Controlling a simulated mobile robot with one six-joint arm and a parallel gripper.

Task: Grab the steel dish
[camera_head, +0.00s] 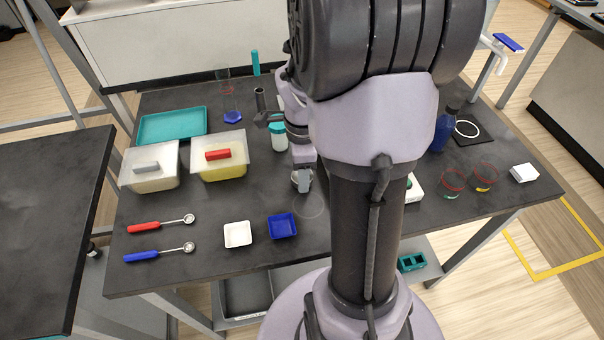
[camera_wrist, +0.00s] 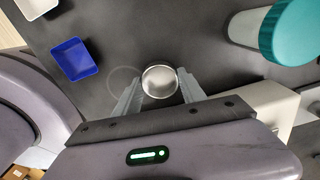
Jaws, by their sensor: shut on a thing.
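The steel dish (camera_wrist: 160,80) is a small, round, shiny dish in the wrist view, between my two grey fingers. My gripper (camera_wrist: 160,93) is shut on it, with one finger against each side. In the head view my gripper (camera_head: 302,182) is low over the middle of the black table, left of my arm column. The dish is mostly hidden there by the gripper. I cannot tell whether the dish touches the table.
A faint clear ring (camera_wrist: 120,84) lies just left of the dish. A blue square tray (camera_head: 283,226) and a white one (camera_head: 238,234) lie to the left. A teal-lidded jar (camera_head: 278,138) stands behind the gripper. Two glass beakers (camera_head: 453,182) stand at the right.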

